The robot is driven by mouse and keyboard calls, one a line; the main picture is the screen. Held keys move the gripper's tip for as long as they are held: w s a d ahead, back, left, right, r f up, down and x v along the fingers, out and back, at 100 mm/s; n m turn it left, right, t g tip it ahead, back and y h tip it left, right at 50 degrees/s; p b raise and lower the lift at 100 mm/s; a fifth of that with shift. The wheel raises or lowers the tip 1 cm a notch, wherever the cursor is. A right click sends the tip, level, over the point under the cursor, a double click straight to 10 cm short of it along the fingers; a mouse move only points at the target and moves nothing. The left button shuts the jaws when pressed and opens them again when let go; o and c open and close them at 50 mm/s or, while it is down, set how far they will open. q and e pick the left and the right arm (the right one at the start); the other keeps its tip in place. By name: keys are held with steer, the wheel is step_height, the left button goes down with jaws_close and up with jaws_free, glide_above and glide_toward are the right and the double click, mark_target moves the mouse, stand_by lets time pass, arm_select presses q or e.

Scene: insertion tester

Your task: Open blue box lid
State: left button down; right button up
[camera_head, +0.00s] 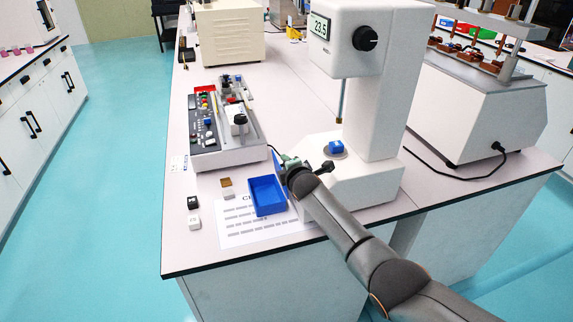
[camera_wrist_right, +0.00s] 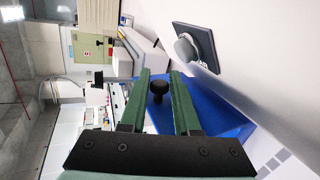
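The blue box (camera_head: 267,195) stands on the near part of the table, on a printed sheet. In the right wrist view the green fingers of the gripper (camera_wrist_right: 160,75) are apart. A black knob (camera_wrist_right: 157,88) shows between them, and I cannot tell whether either finger touches it. Blue surface of the box (camera_wrist_right: 215,110) shows behind the right finger. My left gripper is not in view.
A white tester (camera_head: 372,100) stands right of the box, close to my right arm, with a small blue piece (camera_head: 336,149) on its base. A control panel device (camera_head: 225,125) is behind the box. Small blocks (camera_head: 194,221) lie to its left. The table's front left is mostly clear.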

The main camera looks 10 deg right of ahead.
steer(key=o, duration=0.3)
steer(key=shift+p+v, duration=2.35)
steer(key=shift+v, duration=3.95)
